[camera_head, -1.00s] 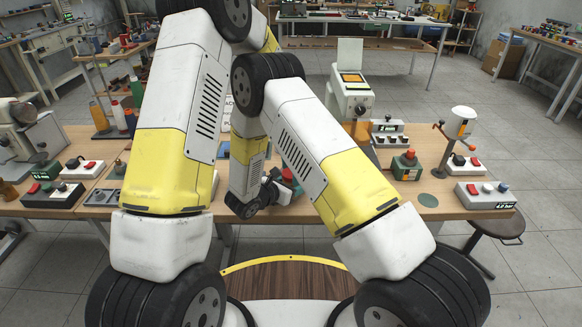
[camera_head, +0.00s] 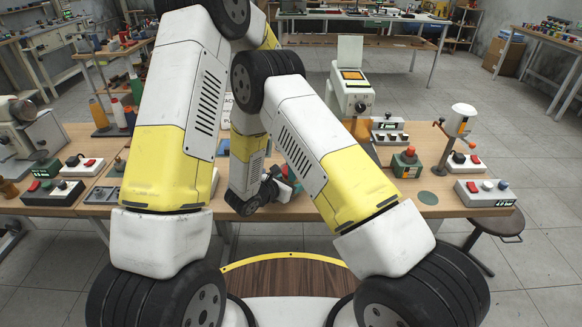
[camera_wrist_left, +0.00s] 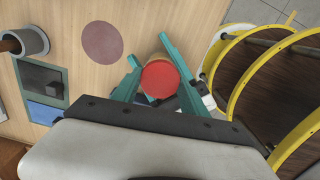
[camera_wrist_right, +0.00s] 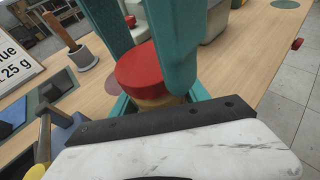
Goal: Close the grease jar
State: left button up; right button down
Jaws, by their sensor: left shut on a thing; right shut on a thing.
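The grease jar (camera_wrist_right: 150,101) has a tan body, mostly hidden by the fingers in the right wrist view. Its round red lid (camera_wrist_right: 140,68) sits directly above the body; I cannot tell whether it is fully seated. My left gripper (camera_wrist_left: 150,55) is shut on the lid from above, its teal fingers on either side; the red lid top (camera_wrist_left: 160,80) faces the left wrist camera. My right gripper (camera_wrist_right: 160,98) is shut low around the jar body. In the head view my own arms hide most of this.
A workbench (camera_head: 450,205) lies below. A round mat (camera_wrist_left: 102,41), a grey cup (camera_wrist_right: 83,58) with a wooden handle in it, and a sign (camera_wrist_right: 14,55) stand near. A green device with a red knob (camera_head: 406,160) and a 4.0 bar box (camera_head: 484,197) are at the right.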

pick_arm(q)
jog(key=o, duration=1.5)
jog(key=shift+o, duration=0.2)
jog(key=shift+r, duration=2.25)
jog(key=o, duration=0.6)
jog(key=shift+c, duration=0.2)
notch_tip(320, 180, up, 12)
